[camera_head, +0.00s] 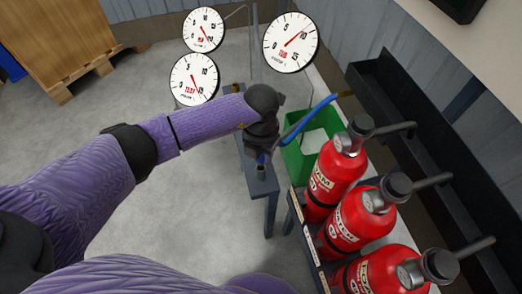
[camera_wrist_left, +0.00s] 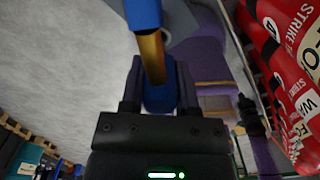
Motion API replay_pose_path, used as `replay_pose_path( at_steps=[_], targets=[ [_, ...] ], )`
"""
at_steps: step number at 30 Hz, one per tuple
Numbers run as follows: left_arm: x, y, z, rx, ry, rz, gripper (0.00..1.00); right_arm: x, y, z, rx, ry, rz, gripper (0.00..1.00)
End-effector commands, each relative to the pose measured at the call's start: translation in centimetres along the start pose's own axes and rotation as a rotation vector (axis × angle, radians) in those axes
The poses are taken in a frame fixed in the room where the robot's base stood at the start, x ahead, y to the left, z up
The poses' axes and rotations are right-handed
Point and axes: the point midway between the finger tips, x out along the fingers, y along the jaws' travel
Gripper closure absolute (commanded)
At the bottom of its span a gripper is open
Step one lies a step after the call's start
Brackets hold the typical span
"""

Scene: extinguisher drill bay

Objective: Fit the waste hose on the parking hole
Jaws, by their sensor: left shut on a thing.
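The blue waste hose (camera_head: 312,117) runs from my left gripper up and to the right across the green bin. In the left wrist view the hose (camera_wrist_left: 143,12) has a brass-coloured section and passes between the jaws. My left gripper (camera_head: 262,158) is shut on the hose, over or close to the narrow grey bench; the exact height above it cannot be told. In the left wrist view its dark jaws (camera_wrist_left: 158,95) stand on both sides of the hose. I cannot make out the parking hole; the gripper and arm cover part of the bench. My right gripper is not clearly seen.
The grey bench (camera_head: 268,188) stands beside a green bin (camera_head: 298,160). Several red extinguishers (camera_head: 345,222) stand in a rack at the right. Three dial gauges, one (camera_head: 291,42) nearest the bin, stand behind. A wooden crate (camera_head: 62,35) is far left. The left floor is clear.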

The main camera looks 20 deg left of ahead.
Motion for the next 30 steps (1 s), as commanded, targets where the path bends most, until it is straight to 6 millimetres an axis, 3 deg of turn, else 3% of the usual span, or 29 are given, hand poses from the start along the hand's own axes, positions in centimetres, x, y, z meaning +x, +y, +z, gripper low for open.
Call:
replay_pose_path(
  at_steps=[30],
  targets=[
    [2.4, 0.0, 0.0, 0.000, 0.000, 0.000, 1.00, 1.5, 0.5, 0.3, -0.005, -0.014, 0.009, 1.00]
  ],
)
